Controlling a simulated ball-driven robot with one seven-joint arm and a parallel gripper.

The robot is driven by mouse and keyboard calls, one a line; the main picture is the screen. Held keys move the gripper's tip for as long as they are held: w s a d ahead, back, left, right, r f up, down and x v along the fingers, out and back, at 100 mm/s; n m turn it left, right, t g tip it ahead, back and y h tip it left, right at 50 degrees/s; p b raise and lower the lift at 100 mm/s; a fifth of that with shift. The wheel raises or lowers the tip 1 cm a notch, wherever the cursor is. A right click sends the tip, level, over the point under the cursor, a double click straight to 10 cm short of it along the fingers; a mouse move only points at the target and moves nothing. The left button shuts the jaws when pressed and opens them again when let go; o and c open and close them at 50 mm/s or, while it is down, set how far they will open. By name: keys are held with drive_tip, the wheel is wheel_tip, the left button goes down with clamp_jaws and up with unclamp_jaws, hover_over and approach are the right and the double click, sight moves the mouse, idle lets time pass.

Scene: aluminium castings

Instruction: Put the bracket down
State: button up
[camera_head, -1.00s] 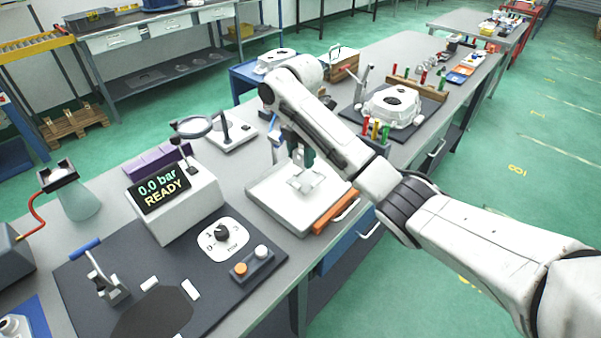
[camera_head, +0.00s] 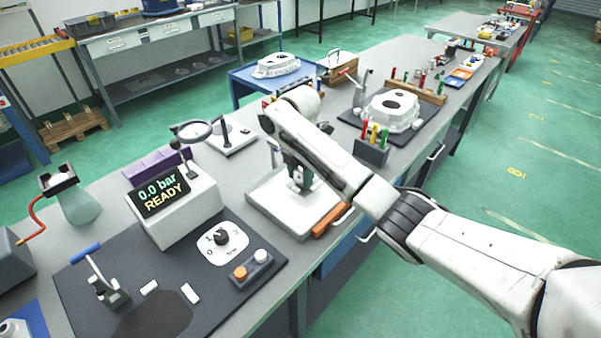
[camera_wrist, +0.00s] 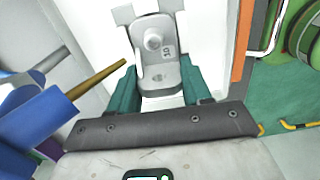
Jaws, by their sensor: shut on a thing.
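The bracket (camera_wrist: 153,60) is a pale grey metal part with a round boss and a marking. In the wrist view it sits between the teal fingers of my gripper (camera_wrist: 158,86), which is shut on it. In the head view my gripper (camera_head: 299,176) is low over the white tray (camera_head: 272,214), and the bracket is mostly hidden behind the fingers. I cannot tell whether the bracket touches the tray floor.
An orange bar (camera_head: 331,219) lies along the tray's right side. A display box (camera_head: 180,216) stands to the left, with a magnifier (camera_head: 194,128) behind it. A dark holder with coloured tools (camera_head: 371,152) and a white casting (camera_head: 391,113) stand further right.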

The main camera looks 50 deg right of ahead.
sight(300, 171)
drive_tip(key=shift+f, duration=0.15)
drive_tip(key=o, duration=1.3)
wheel_tip(300, 171, up, 13)
drive_tip(key=p, duration=0.3)
drive_tip(key=shift+p, duration=0.3)
